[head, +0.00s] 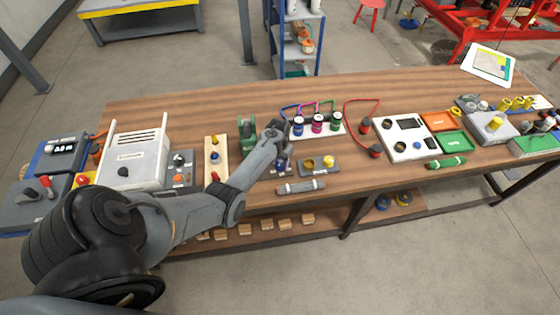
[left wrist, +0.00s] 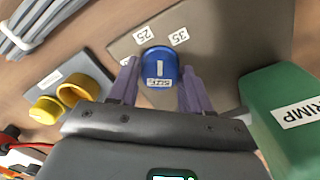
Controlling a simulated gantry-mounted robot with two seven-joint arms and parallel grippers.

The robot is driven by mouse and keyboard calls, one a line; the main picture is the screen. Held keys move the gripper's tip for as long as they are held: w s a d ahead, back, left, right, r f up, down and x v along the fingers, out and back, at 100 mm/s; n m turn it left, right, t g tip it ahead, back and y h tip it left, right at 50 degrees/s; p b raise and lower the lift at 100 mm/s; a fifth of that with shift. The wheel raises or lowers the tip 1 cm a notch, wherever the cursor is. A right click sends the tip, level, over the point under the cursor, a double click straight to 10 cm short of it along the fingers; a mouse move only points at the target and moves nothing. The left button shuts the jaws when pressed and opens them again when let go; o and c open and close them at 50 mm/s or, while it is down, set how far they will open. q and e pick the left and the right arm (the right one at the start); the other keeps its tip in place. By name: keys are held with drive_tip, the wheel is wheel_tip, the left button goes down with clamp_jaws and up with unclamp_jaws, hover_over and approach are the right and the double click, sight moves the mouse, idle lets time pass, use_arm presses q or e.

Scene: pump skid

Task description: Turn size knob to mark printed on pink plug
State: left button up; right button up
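The blue size knob (left wrist: 159,60) stands on a grey plate (left wrist: 225,35) in the left wrist view, with a SIZE label and a white line on it. Printed marks 25 (left wrist: 143,34) and 35 (left wrist: 179,36) lie beyond it; another mark by the left finger is partly hidden. My left gripper (left wrist: 161,75) is open, with one finger on each side of the knob; I cannot tell whether they touch it. In the head view my left gripper (head: 283,162) is over the plate. The pink plug (head: 317,124) stands between blue and green ones; its print is too small to read. My right gripper is out of view.
A green block labelled "RIMP" (left wrist: 290,110) is close on the right in the left wrist view. A holder with yellow rings (left wrist: 75,90) is on the left. A grey cable bundle (head: 301,186) lies near the table's front edge. Coloured cables run behind the plugs.

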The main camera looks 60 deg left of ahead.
use_arm(q)
drive_tip(key=c, duration=0.6)
drive_tip(key=shift+r+n+p, duration=0.1)
drive_tip(key=shift+n+p, duration=0.8)
drive_tip(key=shift+n, duration=0.5)
drive_tip(key=shift+n+p, duration=0.45)
drive_tip(key=shift+n, duration=1.05)
drive_tip(key=o, duration=1.1)
drive_tip(key=shift+c, duration=0.2)
